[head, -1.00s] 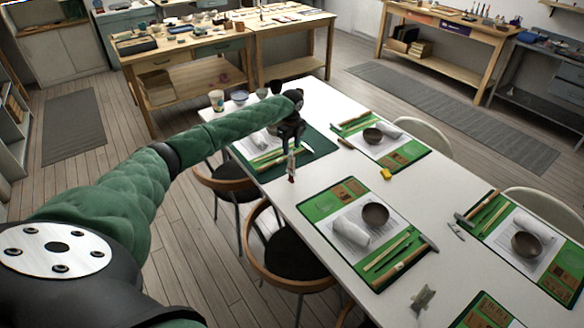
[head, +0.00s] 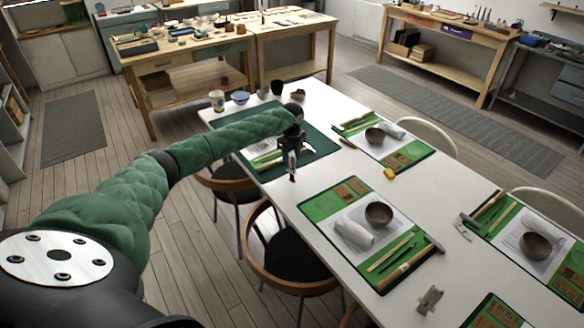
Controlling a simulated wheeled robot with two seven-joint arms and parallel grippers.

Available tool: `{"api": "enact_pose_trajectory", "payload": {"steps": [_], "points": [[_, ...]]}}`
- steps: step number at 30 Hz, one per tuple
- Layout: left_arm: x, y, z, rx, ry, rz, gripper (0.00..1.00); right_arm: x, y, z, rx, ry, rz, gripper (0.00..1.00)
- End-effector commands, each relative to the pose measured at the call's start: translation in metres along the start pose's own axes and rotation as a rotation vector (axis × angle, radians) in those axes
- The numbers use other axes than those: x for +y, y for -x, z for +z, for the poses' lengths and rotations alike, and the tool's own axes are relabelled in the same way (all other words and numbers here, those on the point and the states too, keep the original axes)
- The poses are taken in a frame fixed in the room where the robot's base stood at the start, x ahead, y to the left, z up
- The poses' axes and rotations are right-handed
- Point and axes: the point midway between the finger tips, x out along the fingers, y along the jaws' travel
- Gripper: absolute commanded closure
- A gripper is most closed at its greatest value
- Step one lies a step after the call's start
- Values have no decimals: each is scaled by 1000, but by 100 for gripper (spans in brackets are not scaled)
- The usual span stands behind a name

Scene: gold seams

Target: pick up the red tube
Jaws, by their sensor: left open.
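A small upright tube with a reddish lower end (head: 292,176) stands on the white table near its left edge, by the corner of a dark green mat. My left gripper (head: 291,160) is directly over it, pointing down, with its fingers at the tube's upper part. The gripper is open. It hides the tube's top, and I cannot tell whether the fingers touch the tube. My right gripper is out of view.
The dark green mat (head: 322,146) lies behind the gripper. Place settings with green mats, bowls (head: 379,214) and rolled cloths (head: 354,234) cover much of the table. A yellow block (head: 389,174) lies to the right. Chairs (head: 268,262) stand along the left edge.

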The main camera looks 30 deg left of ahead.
Motion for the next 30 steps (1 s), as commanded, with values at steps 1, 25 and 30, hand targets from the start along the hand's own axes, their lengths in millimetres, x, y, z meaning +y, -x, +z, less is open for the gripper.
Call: {"api": "enact_pose_trajectory", "payload": {"steps": [1, 25, 30], "points": [[0, 0, 0, 0, 0, 0, 55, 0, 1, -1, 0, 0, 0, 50], [0, 0, 0, 0, 0, -1, 100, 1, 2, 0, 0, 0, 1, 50], [0, 6, 0, 0, 0, -1, 100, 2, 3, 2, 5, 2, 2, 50]]}}
